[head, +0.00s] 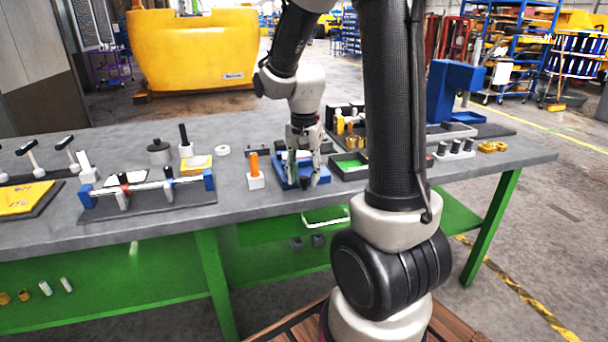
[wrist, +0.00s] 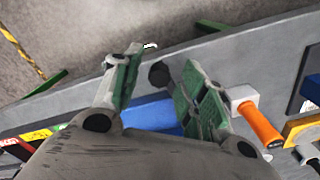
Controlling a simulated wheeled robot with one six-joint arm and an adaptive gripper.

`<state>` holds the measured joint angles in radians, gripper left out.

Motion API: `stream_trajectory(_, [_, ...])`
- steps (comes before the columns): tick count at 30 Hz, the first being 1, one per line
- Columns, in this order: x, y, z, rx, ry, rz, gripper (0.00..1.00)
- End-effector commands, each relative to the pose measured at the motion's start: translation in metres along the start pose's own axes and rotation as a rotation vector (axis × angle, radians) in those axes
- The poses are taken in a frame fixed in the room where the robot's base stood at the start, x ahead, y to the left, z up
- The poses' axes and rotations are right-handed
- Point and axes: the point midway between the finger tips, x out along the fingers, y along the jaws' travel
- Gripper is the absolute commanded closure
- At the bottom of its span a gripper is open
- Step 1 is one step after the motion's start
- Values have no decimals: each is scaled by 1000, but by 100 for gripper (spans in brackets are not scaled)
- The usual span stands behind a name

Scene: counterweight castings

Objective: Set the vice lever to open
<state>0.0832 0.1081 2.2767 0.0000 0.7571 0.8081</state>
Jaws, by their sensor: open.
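A blue vice (head: 284,179) stands near the front edge of the grey bench, and my gripper covers much of it. Its blue body also shows in the wrist view (wrist: 150,116). A dark round knob (wrist: 159,74), which looks like the end of the vice lever, lies between my fingertips in the wrist view. The rest of the lever is hidden, so I cannot tell its setting. My gripper (head: 305,181) points down over the vice with its green-padded fingers apart, one on each side of the knob. I see no clear contact.
An orange-handled tool in a white block (head: 256,181) stands just left of the vice. A dark tray with a green floor (head: 350,163) is close on the right. A clamp rack with blue ends (head: 208,180) stands further left.

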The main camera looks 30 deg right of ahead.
Motion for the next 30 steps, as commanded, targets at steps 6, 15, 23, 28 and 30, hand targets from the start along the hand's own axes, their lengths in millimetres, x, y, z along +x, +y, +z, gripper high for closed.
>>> stream_trajectory(6, [2,0,0,0,0,-1,58])
stream_trajectory(15, [2,0,0,0,0,0,100])
stream_trajectory(23, [2,0,0,-5,-1,0,100])
stream_trajectory(28, [2,3,-2,-40,-1,0,100])
stream_trajectory(30, [2,5,-5,-69,-1,1,100])
